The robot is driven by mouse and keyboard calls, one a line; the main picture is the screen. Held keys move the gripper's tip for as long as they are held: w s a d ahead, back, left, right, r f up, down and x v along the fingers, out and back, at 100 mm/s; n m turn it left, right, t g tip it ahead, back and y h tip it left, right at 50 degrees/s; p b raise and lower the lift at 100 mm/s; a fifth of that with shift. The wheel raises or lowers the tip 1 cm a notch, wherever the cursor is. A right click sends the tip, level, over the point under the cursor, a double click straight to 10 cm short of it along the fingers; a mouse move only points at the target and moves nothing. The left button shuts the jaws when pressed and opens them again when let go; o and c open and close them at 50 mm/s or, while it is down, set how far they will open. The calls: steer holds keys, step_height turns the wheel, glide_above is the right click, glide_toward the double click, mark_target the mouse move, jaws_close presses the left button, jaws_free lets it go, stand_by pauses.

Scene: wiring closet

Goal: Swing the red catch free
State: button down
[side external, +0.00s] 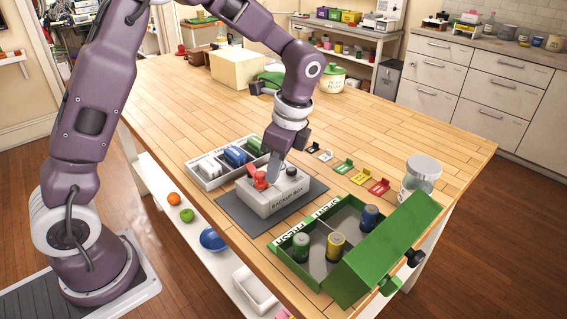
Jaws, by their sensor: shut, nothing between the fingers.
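The red catch (260,181) sits on top of the light grey box marked "BACKUP BOX" (285,198), near its left end. The box rests on a dark grey mat (243,219). My gripper (272,175) is shut and empty, pointing down over the box just right of the red catch. I cannot tell whether the fingertips touch the catch. A black knob (291,173) stands on the box to the right of my gripper. Part of the box top behind the fingers is hidden.
A grey tray with coloured cells (205,180) lies left of the box. A green open case (375,258) with several cylinders stands in front right. Coloured clips (344,167) and a glass jar (420,180) lie right. The far right tabletop is clear.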

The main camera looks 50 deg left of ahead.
steer(key=s+a+m+t, duration=0.2)
steer(key=s+a+m, duration=0.5)
steer(key=s+m, duration=0.2)
steer(key=shift+a+m, duration=0.25)
steer(key=shift+m, duration=0.45)
stand_by(0.3)
steer(key=shift+w+a, duration=0.1)
stand_by(0.3)
